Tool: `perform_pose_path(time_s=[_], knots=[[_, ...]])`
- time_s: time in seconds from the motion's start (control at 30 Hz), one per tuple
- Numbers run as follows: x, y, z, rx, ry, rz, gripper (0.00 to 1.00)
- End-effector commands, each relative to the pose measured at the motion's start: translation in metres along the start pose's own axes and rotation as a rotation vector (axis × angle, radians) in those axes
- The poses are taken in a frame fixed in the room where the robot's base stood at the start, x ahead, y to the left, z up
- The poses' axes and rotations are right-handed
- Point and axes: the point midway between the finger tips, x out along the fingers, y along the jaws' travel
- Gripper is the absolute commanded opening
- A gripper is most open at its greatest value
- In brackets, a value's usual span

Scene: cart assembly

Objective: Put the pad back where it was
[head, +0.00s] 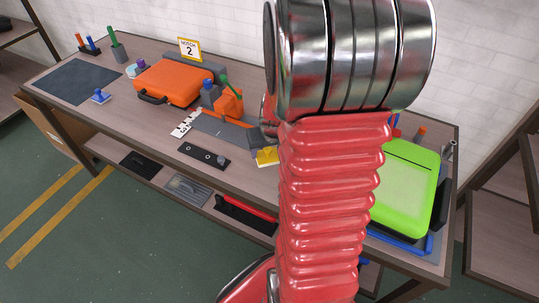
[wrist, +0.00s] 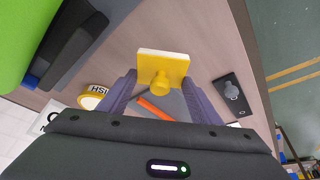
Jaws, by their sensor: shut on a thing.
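The yellow pad (wrist: 174,61) is a flat square with a round knob on its face. In the wrist view my gripper (wrist: 159,82) is shut on the knob, with one dark finger on each side. The pad also shows in the head view (head: 266,157), just left of my red arm and over the workbench (head: 140,98). I cannot tell whether it touches the bench top. My arm hides most of the gripper and the bench behind it in the head view.
A black plate with a knob (head: 204,156) lies near the bench's front edge, left of the pad.

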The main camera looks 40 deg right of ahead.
Motion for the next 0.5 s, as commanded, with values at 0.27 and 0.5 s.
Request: perform_pose_path(time_s=[0.27, 0.5], knots=[[0.028, 0.000, 0.012, 0.001, -0.002, 0.000, 0.37], [0.030, 0.001, 0.013, 0.002, 0.000, 0.001, 0.37]])
